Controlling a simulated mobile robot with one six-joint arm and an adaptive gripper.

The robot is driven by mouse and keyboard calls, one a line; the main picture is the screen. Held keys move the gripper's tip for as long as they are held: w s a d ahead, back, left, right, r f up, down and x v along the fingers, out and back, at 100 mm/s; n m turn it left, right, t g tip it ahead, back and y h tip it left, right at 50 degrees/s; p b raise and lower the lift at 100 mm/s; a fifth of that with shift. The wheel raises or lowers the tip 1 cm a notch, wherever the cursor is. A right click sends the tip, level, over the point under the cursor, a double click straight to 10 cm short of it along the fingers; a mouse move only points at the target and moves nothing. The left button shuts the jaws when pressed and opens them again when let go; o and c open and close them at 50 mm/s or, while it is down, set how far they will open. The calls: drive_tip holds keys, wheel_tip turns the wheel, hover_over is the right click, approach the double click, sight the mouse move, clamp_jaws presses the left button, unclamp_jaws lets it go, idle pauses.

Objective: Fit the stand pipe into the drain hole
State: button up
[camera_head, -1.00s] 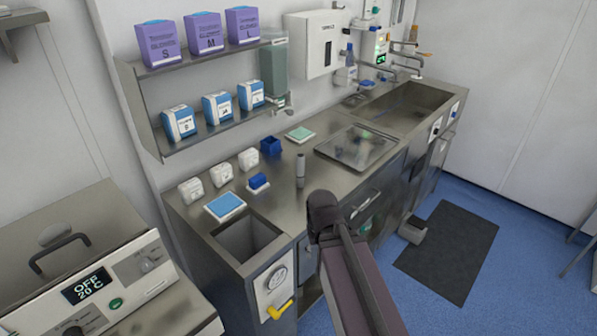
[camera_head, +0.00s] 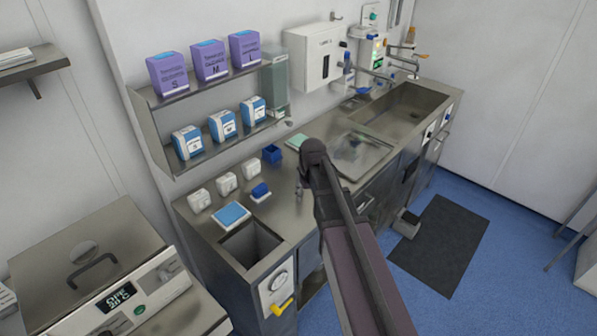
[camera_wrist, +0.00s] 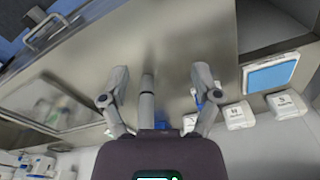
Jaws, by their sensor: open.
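The stand pipe, a grey cylinder (camera_wrist: 147,105), shows in the wrist view between the two fingers of my gripper (camera_wrist: 160,74). The fingers are spread, with a visible gap on each side of the pipe. In the head view my gripper (camera_head: 302,187) is low over the steel counter, and my arm hides most of the pipe. A large sink basin (camera_head: 405,112) is at the far right end of the counter, and a small square basin (camera_head: 250,246) is at the near left end. I cannot make out a drain hole in either.
White boxes (camera_head: 226,183), a blue block (camera_head: 261,190), a blue pad (camera_head: 231,214) and a blue bin (camera_head: 272,154) stand left of my gripper. A clear-topped tray (camera_head: 362,155) lies to its right. Shelves with boxes (camera_head: 210,62) hang above the counter. Taps (camera_head: 405,65) overhang the large sink.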

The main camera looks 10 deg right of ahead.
drive_tip(key=w+r+n+p, duration=0.2)
drive_tip(key=w+r+p, duration=0.7)
drive_tip(key=w+r, duration=0.2)
drive_tip(key=shift+w+d+p, duration=0.15)
drive_tip(key=shift+w+p, duration=0.15)
drive_tip(key=shift+w, duration=0.5)
drive_tip(key=shift+f, duration=0.1)
drive_tip(key=f+b, duration=0.2)
drive_tip(key=b, duration=0.1)
drive_tip(key=f+b, duration=0.2)
drive_tip(key=f, duration=0.1)
drive_tip(key=w+f+b, duration=0.1)
drive_tip(key=f+b, duration=0.2)
drive_tip(key=shift+a+f+b, duration=0.1)
drive_tip(key=shift+a+b, duration=0.15)
drive_tip(key=shift+b, duration=0.05)
drive_tip(key=shift+f, duration=0.1)
drive_tip(key=shift+w+f+b, duration=0.15)
drive_tip(key=shift+f+b, duration=1.1)
drive_tip(key=shift+b, duration=0.05)
drive_tip(key=shift+w+f+b, duration=0.15)
drive_tip(key=shift+f+b, duration=1.1)
drive_tip(key=shift+b, duration=0.05)
clamp_jaws()
